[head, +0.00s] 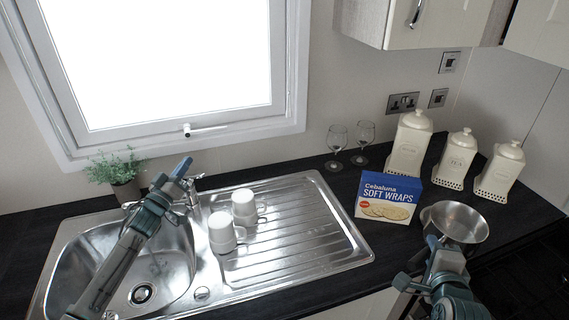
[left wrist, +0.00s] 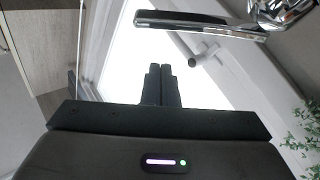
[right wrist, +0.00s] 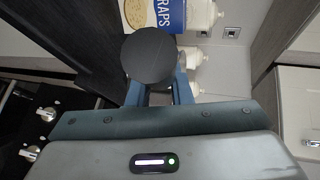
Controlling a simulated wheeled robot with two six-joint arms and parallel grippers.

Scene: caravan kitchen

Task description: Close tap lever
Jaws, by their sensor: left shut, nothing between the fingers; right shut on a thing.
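The chrome tap (head: 195,192) stands behind the sink, partly hidden by my left arm. In the left wrist view its chrome body (left wrist: 285,12) is at the top right, with a long bar (left wrist: 200,21) running left. I cannot tell whether that bar is spout or lever. My left gripper (head: 184,167) is shut and empty beside the tap; its fingertips (left wrist: 158,70) show below the bar, and contact is unclear. My right gripper (head: 433,243) is shut on the saucepan (head: 462,224) at its near left side.
Two white mugs (head: 232,220) stand right of the sink bowl (head: 95,250). A potted plant (head: 120,175) stands left behind the tap. A wraps box (head: 387,198), canisters (head: 455,160) and two glasses (head: 350,140) are at right. The drainboard's right part is clear.

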